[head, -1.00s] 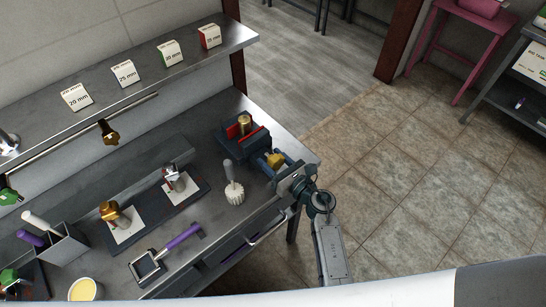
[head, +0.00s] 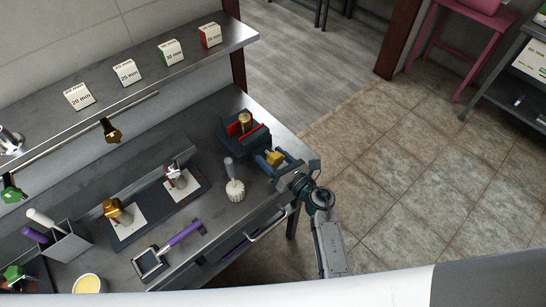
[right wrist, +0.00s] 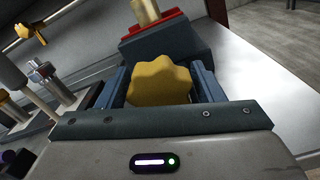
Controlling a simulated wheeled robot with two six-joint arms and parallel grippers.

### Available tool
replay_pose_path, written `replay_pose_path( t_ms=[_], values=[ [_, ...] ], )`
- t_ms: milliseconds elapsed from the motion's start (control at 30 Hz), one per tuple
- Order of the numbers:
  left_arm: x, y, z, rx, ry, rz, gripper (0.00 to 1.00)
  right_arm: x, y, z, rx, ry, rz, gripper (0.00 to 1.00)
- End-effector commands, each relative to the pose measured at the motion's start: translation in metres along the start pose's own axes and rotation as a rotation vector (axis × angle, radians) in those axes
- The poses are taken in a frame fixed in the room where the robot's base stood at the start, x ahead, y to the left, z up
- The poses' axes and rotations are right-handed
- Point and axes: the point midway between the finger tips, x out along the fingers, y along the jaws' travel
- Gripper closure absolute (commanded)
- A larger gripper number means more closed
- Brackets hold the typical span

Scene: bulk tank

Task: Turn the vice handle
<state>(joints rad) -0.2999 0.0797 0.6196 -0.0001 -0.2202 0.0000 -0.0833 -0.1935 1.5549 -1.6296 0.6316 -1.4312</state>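The vice (head: 243,149) stands near the bench's right end. It is dark blue with red jaws, and a brass cylinder (head: 244,122) stands upright between them. Its handle is a yellow lobed knob (head: 274,158) on the near right side. The knob shows large in the right wrist view (right wrist: 160,80). My right gripper (head: 276,163) is at the knob, with one blue finger on each side. The fingers look open, with narrow gaps beside the knob; contact at the far side is hidden. My left gripper is not in view.
A white fluted piece with a grey handle (head: 235,188) stands close left of the gripper. A dark tray (head: 197,201) with small fittings, a purple-handled tool (head: 183,235) and a holder (head: 66,244) lie farther left. A shelf (head: 140,90) runs above. Open floor is to the right.

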Motion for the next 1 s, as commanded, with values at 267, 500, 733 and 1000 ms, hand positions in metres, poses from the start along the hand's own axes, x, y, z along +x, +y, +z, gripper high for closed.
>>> replay_pose_path(
  t_ms=[267, 500, 733, 1000],
  values=[
    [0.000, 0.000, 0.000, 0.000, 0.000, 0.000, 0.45, 0.000, 0.000, 0.000, -0.001, 0.000, 0.000, 0.31],
    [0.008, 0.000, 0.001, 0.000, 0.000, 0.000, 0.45, -0.021, -0.001, -0.003, -0.001, 0.001, -0.001, 0.31],
    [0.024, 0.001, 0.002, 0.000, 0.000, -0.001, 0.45, -0.068, -0.002, -0.005, -0.003, 0.002, -0.001, 0.31],
    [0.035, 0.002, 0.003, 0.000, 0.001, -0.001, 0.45, -0.104, -0.001, -0.002, -0.002, 0.001, 0.000, 0.31]
  ],
)
